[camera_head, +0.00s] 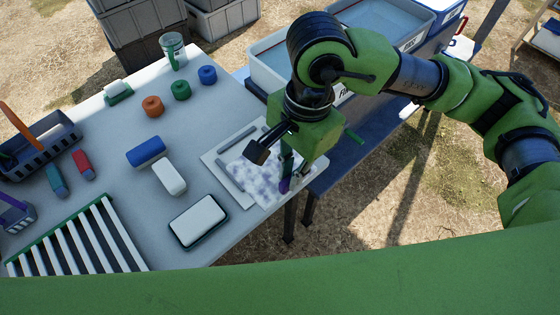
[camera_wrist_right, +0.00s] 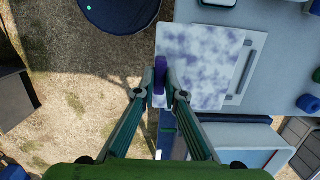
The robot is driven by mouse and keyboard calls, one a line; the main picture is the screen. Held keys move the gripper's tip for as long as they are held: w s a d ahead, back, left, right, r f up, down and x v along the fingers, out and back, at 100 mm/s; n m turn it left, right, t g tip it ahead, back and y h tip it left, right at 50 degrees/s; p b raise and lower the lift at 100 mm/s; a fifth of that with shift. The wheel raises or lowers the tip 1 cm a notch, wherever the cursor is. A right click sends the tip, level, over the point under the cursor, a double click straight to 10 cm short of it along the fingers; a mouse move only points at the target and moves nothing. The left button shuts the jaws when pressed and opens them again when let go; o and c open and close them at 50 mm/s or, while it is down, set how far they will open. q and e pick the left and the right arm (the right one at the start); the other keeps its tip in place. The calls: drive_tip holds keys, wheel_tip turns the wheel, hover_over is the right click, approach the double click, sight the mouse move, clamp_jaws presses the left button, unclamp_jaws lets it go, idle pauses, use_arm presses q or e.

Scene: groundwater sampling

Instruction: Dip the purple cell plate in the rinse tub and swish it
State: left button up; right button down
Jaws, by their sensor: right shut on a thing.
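Two pale tubs of blue water stand behind my right arm: a nearer tub (camera_head: 262,72) and a farther tub (camera_head: 425,18). My left gripper is out of view.
A white-topped tray (camera_head: 199,220), a white block (camera_head: 169,177), a blue block (camera_head: 146,151) and coloured round pieces stand to the left. A gap separates the table from the dark blue bench (camera_head: 345,160).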

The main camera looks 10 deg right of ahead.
wheel_tip(320, 180, up, 13)
drive_tip(key=s+p, duration=0.2)
drive_tip(key=p, duration=0.3)
drive_tip(key=shift+d, duration=0.35)
